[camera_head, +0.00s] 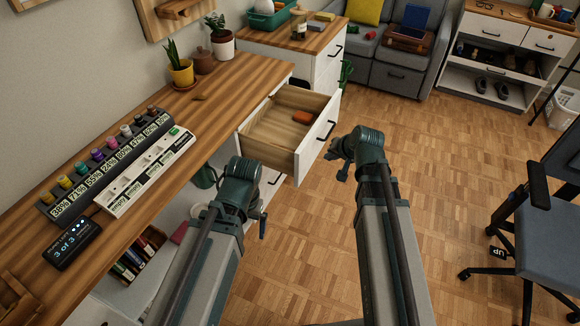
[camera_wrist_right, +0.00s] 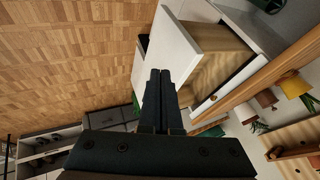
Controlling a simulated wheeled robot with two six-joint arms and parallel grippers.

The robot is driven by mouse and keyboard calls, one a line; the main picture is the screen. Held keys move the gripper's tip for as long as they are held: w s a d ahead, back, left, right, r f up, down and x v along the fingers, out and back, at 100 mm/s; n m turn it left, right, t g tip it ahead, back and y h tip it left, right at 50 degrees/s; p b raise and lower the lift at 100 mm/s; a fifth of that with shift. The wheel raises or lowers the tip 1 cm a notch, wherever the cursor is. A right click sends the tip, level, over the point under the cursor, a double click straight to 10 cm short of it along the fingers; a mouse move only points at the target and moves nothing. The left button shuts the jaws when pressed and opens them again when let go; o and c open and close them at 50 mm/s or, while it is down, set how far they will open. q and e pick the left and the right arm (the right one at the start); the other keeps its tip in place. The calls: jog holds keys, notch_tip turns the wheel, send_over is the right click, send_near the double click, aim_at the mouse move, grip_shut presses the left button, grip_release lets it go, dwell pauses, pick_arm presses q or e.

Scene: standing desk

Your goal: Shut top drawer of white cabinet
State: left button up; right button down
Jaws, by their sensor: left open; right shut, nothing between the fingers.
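The top drawer (camera_head: 276,126) of the white cabinet (camera_head: 284,169) is pulled out from under the wooden desk. Its inside is wood and it holds an orange object (camera_head: 303,117). The white drawer front (camera_head: 316,137) has a dark handle and faces right. My right gripper (camera_head: 336,165) is shut and empty, just outside the drawer front. In the right wrist view its fingers (camera_wrist_right: 160,82) overlap the drawer front (camera_wrist_right: 168,48); I cannot tell whether they touch. My left gripper (camera_head: 263,218) is open below the drawer's near side; its fingers are partly hidden.
The desk (camera_head: 130,97) holds plants, a rack of colored-cap bottles (camera_head: 105,160) and a dark display (camera_head: 72,245). A second white cabinet (camera_head: 325,68) stands behind the drawer. A grey sofa (camera_head: 395,75) and a chair (camera_head: 545,215) are farther off.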

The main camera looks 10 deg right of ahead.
aim_at(246, 136)
jog(key=shift+w+a+f+b, duration=0.85)
jog(key=shift+w+f+b, duration=0.45)
jog(key=shift+w, duration=0.1)
jog(key=shift+w+a+f+b, duration=0.85)
jog(key=shift+w+f+b, duration=0.45)
jog(key=shift+w+f, duration=0.05)
jog(key=shift+w+a+f+b, duration=0.85)
jog(key=shift+w+f+b, duration=0.45)
jog(key=shift+w, duration=0.1)
jog(key=shift+a, duration=0.1)
jog(key=w+a, duration=0.4)
jog(key=a, duration=0.3)
jog(key=w+a, duration=0.5)
jog(key=a, duration=0.1)
jog(key=w+a, duration=0.5)
jog(key=a, duration=0.2)
jog(key=shift+a, duration=0.4)
